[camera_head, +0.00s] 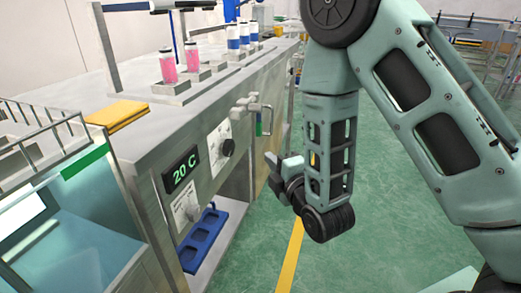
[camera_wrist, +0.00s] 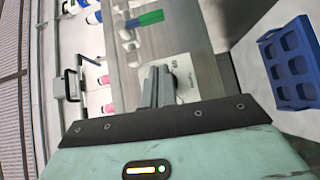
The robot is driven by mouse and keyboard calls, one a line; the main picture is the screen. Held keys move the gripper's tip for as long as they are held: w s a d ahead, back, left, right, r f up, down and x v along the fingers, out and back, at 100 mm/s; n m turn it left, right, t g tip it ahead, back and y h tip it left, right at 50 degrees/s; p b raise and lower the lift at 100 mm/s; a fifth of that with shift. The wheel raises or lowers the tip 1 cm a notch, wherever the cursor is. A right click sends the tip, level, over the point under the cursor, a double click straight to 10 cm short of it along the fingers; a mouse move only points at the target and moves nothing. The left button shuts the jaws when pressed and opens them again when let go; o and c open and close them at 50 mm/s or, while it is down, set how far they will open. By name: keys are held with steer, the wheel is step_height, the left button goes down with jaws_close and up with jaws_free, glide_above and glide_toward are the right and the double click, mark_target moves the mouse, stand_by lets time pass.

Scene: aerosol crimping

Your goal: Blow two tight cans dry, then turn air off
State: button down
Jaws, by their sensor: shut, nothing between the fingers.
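My gripper (camera_head: 271,160) is shut and empty, in front of the bench's front panel. In the wrist view its fingers (camera_wrist: 158,78) overlap a white plate (camera_wrist: 182,74), whose middle they hide; I cannot tell whether they touch it. A black knob on a white plate (camera_head: 228,147) is on the panel, left of my gripper in the head view. Two pink cans (camera_head: 167,67) (camera_head: 192,57) stand upright in holders on the bench top. They also show in the wrist view (camera_wrist: 103,80) (camera_wrist: 107,108). A green and blue tool (camera_wrist: 148,19) hangs at the panel beside a metal bracket (camera_head: 254,112).
Several blue and white cans (camera_head: 233,37) stand farther back on the bench (camera_head: 128,145). A yellow pad (camera_head: 118,115) lies on its top. A glass-sided tank (camera_head: 75,225) is at the left, and a "20 C" display (camera_head: 181,169) is on the panel. A blue crate (camera_head: 205,240) sits below.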

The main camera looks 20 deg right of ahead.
steer(key=shift+d, duration=0.15)
steer(key=w+b, duration=0.2)
steer(key=w, duration=1.1)
steer(key=shift+d+b, duration=0.3)
steer(key=shift+d, duration=0.1)
steer(key=shift+w+f, duration=0.1)
